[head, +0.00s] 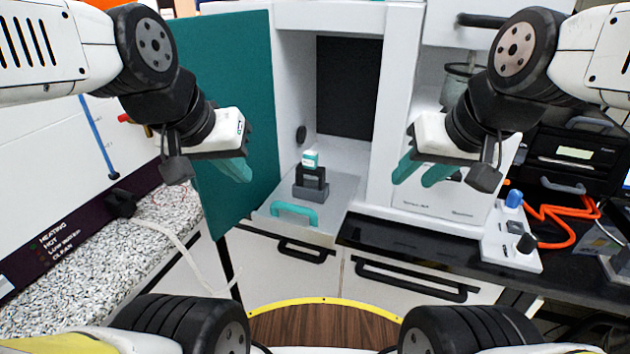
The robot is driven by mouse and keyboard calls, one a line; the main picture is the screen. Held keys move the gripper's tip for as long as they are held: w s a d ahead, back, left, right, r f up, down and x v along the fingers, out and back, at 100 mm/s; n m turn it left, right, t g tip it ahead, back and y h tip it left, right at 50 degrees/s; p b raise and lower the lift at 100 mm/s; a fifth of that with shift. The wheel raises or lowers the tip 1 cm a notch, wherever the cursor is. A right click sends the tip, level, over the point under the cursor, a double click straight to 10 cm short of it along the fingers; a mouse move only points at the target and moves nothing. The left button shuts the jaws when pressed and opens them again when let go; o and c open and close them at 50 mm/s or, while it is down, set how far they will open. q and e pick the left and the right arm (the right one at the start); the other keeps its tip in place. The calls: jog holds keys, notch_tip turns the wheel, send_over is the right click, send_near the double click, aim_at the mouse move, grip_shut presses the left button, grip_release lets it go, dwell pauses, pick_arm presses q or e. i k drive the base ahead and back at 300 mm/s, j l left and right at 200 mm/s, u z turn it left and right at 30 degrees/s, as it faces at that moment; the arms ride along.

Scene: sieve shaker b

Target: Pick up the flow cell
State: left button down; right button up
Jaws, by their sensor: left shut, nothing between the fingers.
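The flow cell appears to be the small white and teal piece (311,158) at the top of a dark holder (311,182). The holder stands on a pulled-out grey tray (335,192) with a teal handle, in front of a white cabinet's opening. My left gripper (238,170) is shut and empty, to the left of the flow cell and in front of the teal door. My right gripper (422,173) is to the right of the flow cell, its two teal fingers apart with nothing between them. Neither gripper touches the flow cell.
The open teal door (225,90) stands left of the tray. A white instrument (440,200) stands on the black counter at right, with a small box with knobs (510,247) and orange cable (555,215) beside it. A speckled counter (125,245) is at left.

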aim_at(309, 175)
jog(key=k+j, duration=0.15)
jog(key=j, duration=0.15)
jog(key=k+j, duration=0.1)
jog(key=j, duration=0.2)
jog(key=k+j, duration=0.15)
jog(key=j, duration=0.2)
jog(key=k+j, duration=0.1)
jog(key=j, duration=0.2)
jog(key=z, duration=0.05)
